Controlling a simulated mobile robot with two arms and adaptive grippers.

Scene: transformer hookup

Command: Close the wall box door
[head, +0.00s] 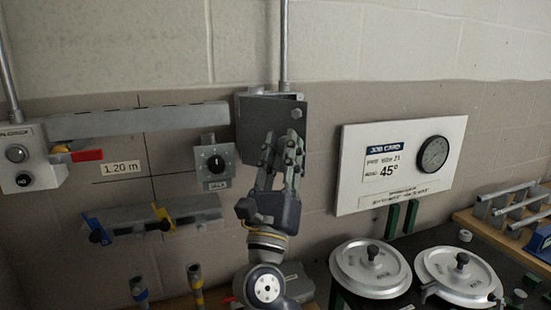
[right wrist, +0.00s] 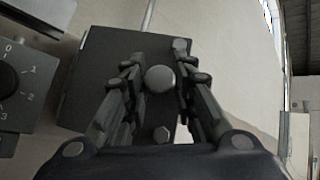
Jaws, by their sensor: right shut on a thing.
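The wall box (head: 241,108) is a grey metal box on the wall at the end of a conduit, near the middle of the head view. Its dark grey door (head: 253,112) covers most of the front; along the top, the door edge stands slightly apart from the box. The door also fills the middle of the right wrist view (right wrist: 90,95), with a round knob (right wrist: 160,79) on it. My right gripper (head: 280,143) is in front of the door, its fingers on either side of the knob and shut on it. The gripper hides the door's lower part. My left gripper is out of view.
A rotary dial box (head: 216,181) is close on the left, below a grey rail (head: 140,119). A white job card board (head: 400,165) is on the right. Two round metal lids (head: 370,270) (head: 460,275) lie low on the right.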

